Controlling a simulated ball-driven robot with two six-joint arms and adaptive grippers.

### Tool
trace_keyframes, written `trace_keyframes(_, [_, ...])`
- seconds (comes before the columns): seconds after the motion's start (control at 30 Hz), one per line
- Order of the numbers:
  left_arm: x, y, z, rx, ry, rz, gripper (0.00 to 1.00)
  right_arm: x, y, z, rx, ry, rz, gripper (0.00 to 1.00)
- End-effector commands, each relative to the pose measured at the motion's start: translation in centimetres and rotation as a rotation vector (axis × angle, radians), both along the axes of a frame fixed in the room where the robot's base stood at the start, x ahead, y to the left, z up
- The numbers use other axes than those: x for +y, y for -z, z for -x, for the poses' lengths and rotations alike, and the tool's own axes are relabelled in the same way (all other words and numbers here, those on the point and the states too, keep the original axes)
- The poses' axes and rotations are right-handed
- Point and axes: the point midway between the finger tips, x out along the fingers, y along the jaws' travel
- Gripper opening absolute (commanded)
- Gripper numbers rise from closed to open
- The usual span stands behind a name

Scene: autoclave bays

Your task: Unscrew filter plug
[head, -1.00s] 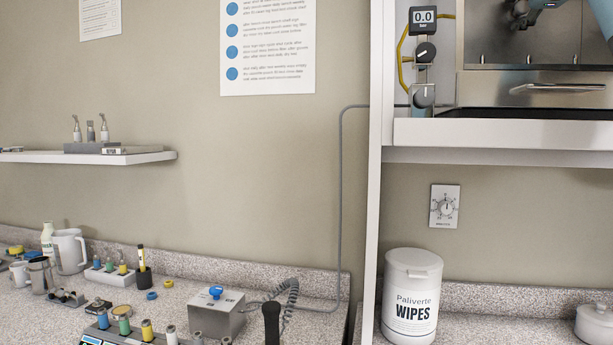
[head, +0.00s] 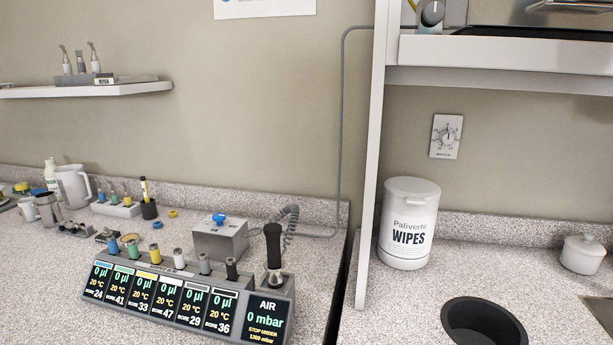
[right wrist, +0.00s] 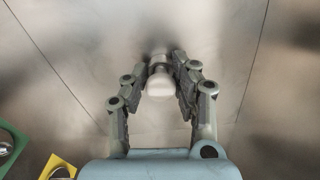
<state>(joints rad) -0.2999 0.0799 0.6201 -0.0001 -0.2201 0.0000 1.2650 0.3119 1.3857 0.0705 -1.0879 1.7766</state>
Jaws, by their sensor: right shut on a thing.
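In the right wrist view, my right gripper (right wrist: 168,72) is shut on a pale, rounded plug (right wrist: 158,83). The plug sits between the two fingertips, in front of a brushed metal surface (right wrist: 80,50). Whether the plug is still seated in that surface cannot be told. Neither gripper shows in the head view, and my left gripper is in no current view.
A green-edged piece (right wrist: 12,145) and a yellow-edged piece (right wrist: 58,168) lie at the lower left of the wrist view. The head view shows a display console (head: 180,300), a wipes tub (head: 408,225), a dark round bin (head: 485,325) and a white shelf unit (head: 500,65).

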Motion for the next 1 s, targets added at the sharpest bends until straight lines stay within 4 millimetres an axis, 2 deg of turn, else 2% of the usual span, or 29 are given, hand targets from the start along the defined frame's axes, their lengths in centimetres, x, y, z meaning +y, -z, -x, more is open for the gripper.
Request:
trace_keyframes(0.07, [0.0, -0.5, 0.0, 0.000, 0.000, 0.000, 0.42, 0.0, -0.2, 0.0, 0.014, 0.001, 0.057, 0.00])
trace_keyframes(0.33, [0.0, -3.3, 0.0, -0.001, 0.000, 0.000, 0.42, 0.0, -0.4, 0.0, 0.119, 0.000, 0.492, 0.00])
trace_keyframes(0.47, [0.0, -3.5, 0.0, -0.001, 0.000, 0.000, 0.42, 0.0, -0.1, 0.0, 0.138, 0.000, 0.577, 0.00])
trace_keyframes(0.77, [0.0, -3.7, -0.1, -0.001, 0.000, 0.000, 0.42, 0.0, 0.0, 0.0, 0.148, -0.002, 0.605, 0.00])
trace_keyframes(1.0, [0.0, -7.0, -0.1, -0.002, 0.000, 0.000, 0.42, 0.0, -0.3, -0.1, 0.242, -0.004, 0.984, 0.00])
